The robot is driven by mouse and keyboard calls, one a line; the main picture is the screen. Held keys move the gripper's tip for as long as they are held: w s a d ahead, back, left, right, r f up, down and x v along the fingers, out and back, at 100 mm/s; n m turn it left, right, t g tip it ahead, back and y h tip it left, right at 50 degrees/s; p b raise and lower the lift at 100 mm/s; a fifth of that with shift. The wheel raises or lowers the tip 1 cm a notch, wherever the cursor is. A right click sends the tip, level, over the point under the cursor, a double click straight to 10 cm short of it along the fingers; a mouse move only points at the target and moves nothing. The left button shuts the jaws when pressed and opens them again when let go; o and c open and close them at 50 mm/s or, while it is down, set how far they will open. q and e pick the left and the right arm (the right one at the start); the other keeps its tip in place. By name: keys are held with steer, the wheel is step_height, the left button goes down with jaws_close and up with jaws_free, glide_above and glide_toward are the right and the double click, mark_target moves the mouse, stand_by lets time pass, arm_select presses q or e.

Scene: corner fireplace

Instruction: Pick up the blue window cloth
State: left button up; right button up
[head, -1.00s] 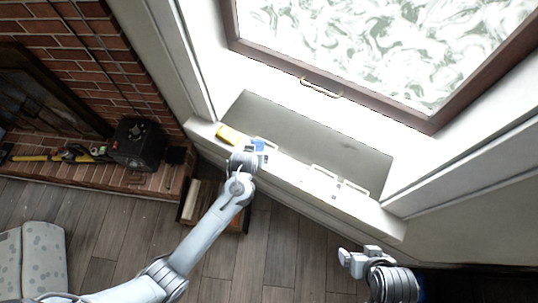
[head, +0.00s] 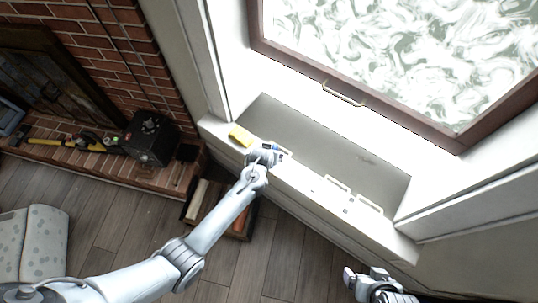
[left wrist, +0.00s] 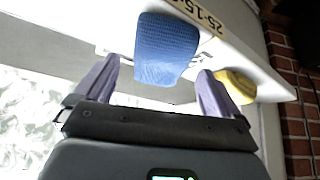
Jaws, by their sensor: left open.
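The blue window cloth (left wrist: 165,48) shows in the left wrist view, on the white window ledge, ahead of and between the fingers of my left gripper (left wrist: 158,78). The fingers are open, one on each side of its lower end; whether they touch it is unclear. In the head view my left gripper (head: 266,154) is over the ledge, and only a bit of blue (head: 277,149) shows beside it; the rest is hidden. My right gripper (head: 350,277) is low at the right, away from the ledge, and its jaws are unclear.
A yellow cloth or sponge (head: 240,134) lies on the ledge (head: 310,189) beside the blue cloth. White handle-like frames (head: 338,184) are further right. A window (head: 400,50) stands behind. A black box (head: 151,138) is on the brick hearth at left.

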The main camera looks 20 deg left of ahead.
arm_select(q)
steer(key=shift+w+f, duration=0.3)
steer(key=shift+f, duration=0.2)
steer(key=shift+c, duration=0.5)
steer(key=c, duration=1.1)
steer(key=shift+r, duration=0.1)
